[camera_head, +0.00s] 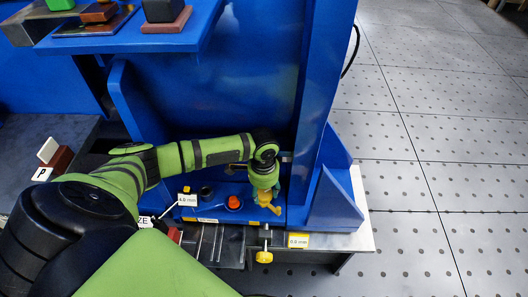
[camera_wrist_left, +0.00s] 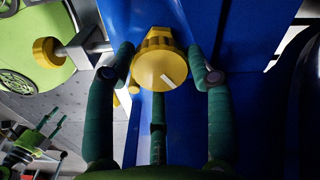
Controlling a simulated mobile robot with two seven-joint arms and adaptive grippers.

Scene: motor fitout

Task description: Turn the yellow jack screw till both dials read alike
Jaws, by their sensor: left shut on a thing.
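My left gripper (camera_head: 265,186) points down at the blue base and is shut on a yellow knob (camera_wrist_left: 155,62) with a white mark on its face. I cannot tell for certain which is the jack screw. Two small reading tags, left (camera_head: 187,200) and right (camera_head: 298,240), have text too small to read surely. My right gripper (camera_wrist_left: 53,121) seems open and empty, far off.
An orange cap (camera_head: 234,202) and a dark round fitting (camera_head: 207,194) stand left of the held knob. A blue upright (camera_head: 318,100) rises close on the right. A blue shelf (camera_head: 190,38) with small blocks is at top left. The grey floor (camera_head: 435,150) at right is clear.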

